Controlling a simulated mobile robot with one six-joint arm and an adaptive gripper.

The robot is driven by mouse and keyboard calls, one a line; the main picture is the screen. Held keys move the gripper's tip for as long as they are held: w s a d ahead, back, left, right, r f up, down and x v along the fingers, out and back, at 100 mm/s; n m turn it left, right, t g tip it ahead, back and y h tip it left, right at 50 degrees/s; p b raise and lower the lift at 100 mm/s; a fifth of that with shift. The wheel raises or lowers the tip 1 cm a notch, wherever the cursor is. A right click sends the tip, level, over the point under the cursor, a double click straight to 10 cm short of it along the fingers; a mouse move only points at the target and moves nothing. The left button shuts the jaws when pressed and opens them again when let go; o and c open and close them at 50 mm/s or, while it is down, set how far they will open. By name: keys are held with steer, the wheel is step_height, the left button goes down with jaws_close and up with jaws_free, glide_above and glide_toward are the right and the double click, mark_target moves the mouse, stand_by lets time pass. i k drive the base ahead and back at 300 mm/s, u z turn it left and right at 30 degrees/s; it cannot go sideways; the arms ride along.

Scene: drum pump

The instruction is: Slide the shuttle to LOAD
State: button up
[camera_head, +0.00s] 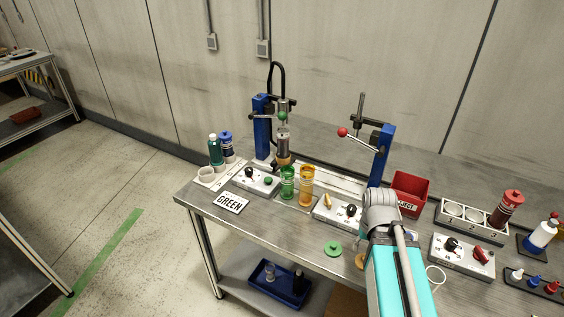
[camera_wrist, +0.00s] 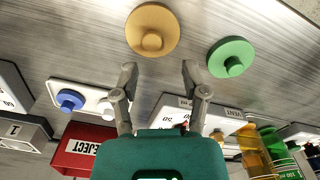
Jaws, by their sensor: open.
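A green vessel (camera_head: 288,182) and an amber vessel (camera_head: 306,185) stand side by side between two blue posts, in front of a pale rail (camera_head: 338,181). They may sit on the shuttle; I cannot make out its body or a LOAD mark. The amber vessel (camera_wrist: 253,152) and green vessel (camera_wrist: 279,150) also show at the right of the wrist view. My gripper (camera_wrist: 158,72) is open and empty, its fingers apart over the bench. An orange knobbed lid (camera_wrist: 152,30) and a green one (camera_wrist: 231,57) lie just beyond the fingertips. In the head view my arm hides the gripper.
Control boxes (camera_head: 257,181) (camera_head: 335,211) stand before the rail. A nozzle (camera_head: 284,150) hangs above the vessels. A lever with a red ball (camera_head: 342,132) juts from the right post.

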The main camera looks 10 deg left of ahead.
mark_target(280, 161)
steer(key=z, duration=0.1)
steer(key=k, duration=1.75)
steer(key=u, duration=0.5)
steer(key=i, duration=1.5)
steer(key=z, duration=0.05)
